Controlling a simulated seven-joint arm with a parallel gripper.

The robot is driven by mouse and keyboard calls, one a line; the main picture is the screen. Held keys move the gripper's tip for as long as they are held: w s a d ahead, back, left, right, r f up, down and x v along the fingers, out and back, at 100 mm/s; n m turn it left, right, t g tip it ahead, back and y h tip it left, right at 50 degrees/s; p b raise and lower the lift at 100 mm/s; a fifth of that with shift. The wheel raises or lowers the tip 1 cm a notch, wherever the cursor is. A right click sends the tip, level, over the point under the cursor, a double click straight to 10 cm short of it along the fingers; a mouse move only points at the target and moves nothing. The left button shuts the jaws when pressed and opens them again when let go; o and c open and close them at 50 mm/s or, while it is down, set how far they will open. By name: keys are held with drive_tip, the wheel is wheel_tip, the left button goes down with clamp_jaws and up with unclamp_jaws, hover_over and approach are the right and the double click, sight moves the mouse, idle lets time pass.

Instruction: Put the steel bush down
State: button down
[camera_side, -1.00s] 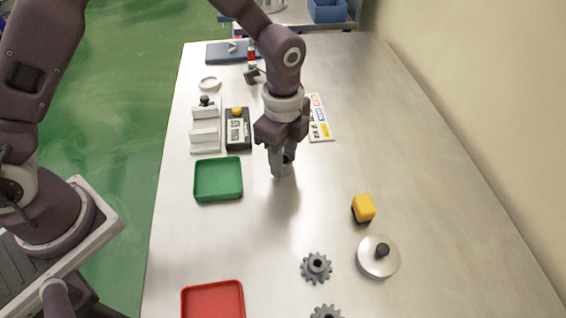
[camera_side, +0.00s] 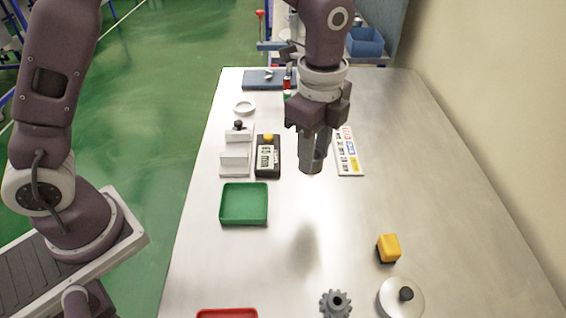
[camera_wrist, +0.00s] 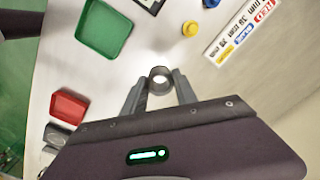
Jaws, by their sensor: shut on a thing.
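The steel bush (camera_wrist: 160,91) is a short grey metal ring with an open bore. In the wrist view it sits between the tips of my two fingers. My gripper (camera_side: 313,162) is shut on it and points down. In the side view the bush (camera_side: 315,168) shows low between the fingertips, partly hidden by them. It hangs clear above the metal table (camera_side: 440,200), with a soft shadow apart from it on the table below. The fingers also show in the wrist view (camera_wrist: 160,92).
A green tray (camera_side: 244,222) lies left of my gripper and a red tray (camera_side: 228,313) at the front. A yellow-topped block (camera_side: 389,247), a knobbed lid (camera_side: 393,303) and a gear (camera_side: 335,303) stand front right. A label strip (camera_side: 347,155) lies behind right. The middle table is bare.

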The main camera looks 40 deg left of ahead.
drive_tip(key=a+r+m, duration=0.1)
drive_tip(key=a+m, duration=0.1)
drive_tip(key=a, duration=1)
drive_tip(key=m, duration=0.2)
approach(235, 140)
drive_tip(key=s+d+r, duration=0.2)
drive_tip(key=d+r, duration=0.1)
drive_tip(key=d, duration=0.1)
drive_tip(key=f, duration=0.6)
drive_tip(key=a+f, duration=0.1)
drive_tip(key=f, duration=0.2)
drive_tip(key=shift+f, duration=0.45)
drive_tip(key=c, duration=1.3)
unclamp_jaws()
drive_tip(key=shift+f, duration=0.1)
drive_tip(key=shift+o, duration=0.2)
